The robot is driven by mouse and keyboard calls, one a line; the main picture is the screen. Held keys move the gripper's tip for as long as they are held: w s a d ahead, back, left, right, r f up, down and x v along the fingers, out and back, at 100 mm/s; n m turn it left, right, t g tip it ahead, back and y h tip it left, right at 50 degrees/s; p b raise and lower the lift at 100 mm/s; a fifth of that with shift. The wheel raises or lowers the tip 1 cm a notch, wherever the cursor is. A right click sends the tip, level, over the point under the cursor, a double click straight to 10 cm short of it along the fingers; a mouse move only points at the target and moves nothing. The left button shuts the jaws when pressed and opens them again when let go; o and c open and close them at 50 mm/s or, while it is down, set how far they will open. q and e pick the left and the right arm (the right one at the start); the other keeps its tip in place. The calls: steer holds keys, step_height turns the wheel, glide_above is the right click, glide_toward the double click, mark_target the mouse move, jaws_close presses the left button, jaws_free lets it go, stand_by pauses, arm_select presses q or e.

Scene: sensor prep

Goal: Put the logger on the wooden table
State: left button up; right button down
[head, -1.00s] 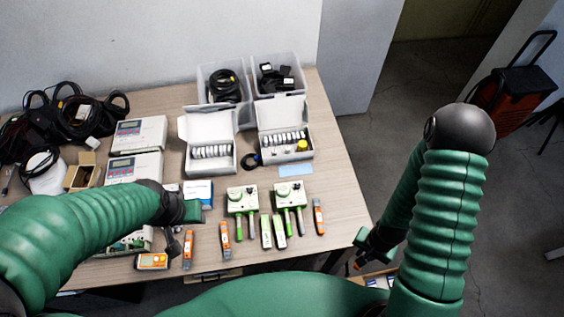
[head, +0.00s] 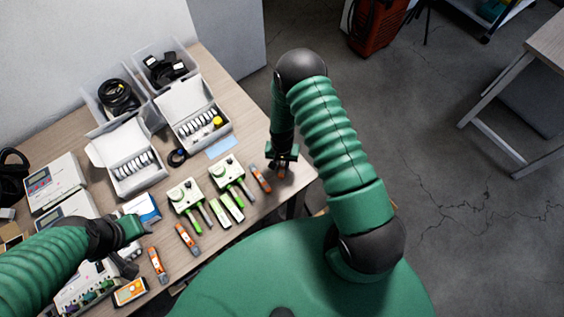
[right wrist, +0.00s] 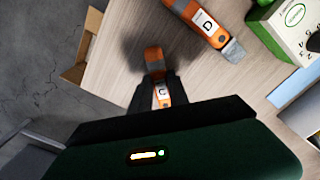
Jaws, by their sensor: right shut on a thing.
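My right gripper (head: 283,160) is over the right front corner of the wooden table (head: 262,133). It is shut on an orange and grey logger marked C (right wrist: 161,93), which also shows in the head view (head: 281,172). The logger is over the tabletop; I cannot tell whether it touches. Another orange logger marked D (right wrist: 203,22) lies on the table near it, and it shows in the head view (head: 261,179). Two more orange devices (head: 187,238) (head: 157,265) lie further left. My left gripper (head: 127,266) hangs over the table's front left; its fingers are unclear.
White-green instruments (head: 186,197) stand left of logger D. Open white boxes (head: 130,158) and clear bins (head: 163,66) stand behind. A cardboard box (right wrist: 80,60) shows beyond the table edge. Another table (head: 548,48) is at the far right. Floor lies between.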

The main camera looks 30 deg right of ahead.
steer(key=shift+w+a+f, duration=0.1)
steer(key=shift+f, duration=0.15)
steer(key=shift+a, duration=0.25)
steer(key=c, duration=1.6)
jaws_free()
steer(key=o, duration=0.3)
steer(key=shift+d, duration=0.15)
arm_select(q)
steer(key=shift+a, duration=0.2)
arm_select(e)
steer(key=shift+o, duration=0.2)
steer(key=shift+d+f, duration=0.1)
